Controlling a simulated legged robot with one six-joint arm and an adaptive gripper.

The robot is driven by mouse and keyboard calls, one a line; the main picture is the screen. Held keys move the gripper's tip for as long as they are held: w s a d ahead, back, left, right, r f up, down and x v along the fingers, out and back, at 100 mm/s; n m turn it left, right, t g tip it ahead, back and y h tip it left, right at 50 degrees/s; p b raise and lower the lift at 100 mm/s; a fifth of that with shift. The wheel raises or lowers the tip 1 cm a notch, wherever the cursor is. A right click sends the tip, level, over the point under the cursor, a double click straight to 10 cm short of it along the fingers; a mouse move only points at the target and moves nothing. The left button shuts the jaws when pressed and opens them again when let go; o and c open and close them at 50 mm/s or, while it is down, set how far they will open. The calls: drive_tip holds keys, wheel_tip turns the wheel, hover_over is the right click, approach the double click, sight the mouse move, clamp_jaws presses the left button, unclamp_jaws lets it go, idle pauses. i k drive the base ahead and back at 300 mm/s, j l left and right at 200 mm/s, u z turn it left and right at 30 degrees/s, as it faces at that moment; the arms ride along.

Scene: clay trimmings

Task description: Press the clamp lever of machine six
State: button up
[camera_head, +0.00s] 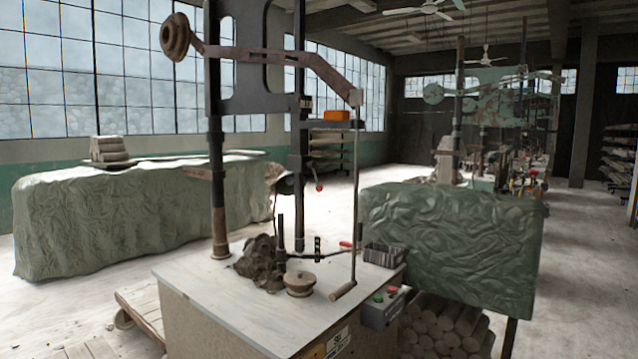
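A machine with a pale table top (225,290) and dark upright columns (215,165) stands close in front of me. A label plate (337,343) is on its front, but I cannot read a number six there. A long thin rod hangs from the top arm to a lever with a wooden handle (343,290) at the table's right. A shorter lever with a red knob (319,187) sits by the rear column. I cannot tell which is the clamp lever. My gripper is not in view.
A clay lump (258,262) and a round lidded part (300,283) are on the table. A button box (382,308) is on its front right. Covered benches (130,225) stand left and right (450,240). A pallet (140,305) lies at the left.

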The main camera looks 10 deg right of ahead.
sight(312, 165)
drive_tip(key=i+l+u, duration=0.1)
drive_tip(key=l, duration=0.3)
drive_tip(key=i+l+u, duration=0.1)
drive_tip(key=l, duration=0.3)
drive_tip(key=i+l+u, duration=0.1)
drive_tip(key=i+l, duration=0.15)
drive_tip(key=l, duration=0.15)
drive_tip(key=i+l, duration=0.15)
drive_tip(key=l, duration=0.3)
drive_tip(key=i+u, duration=0.4)
drive_tip(key=i, duration=0.55)
drive_tip(key=i+j, duration=0.1)
drive_tip(key=i, duration=0.25)
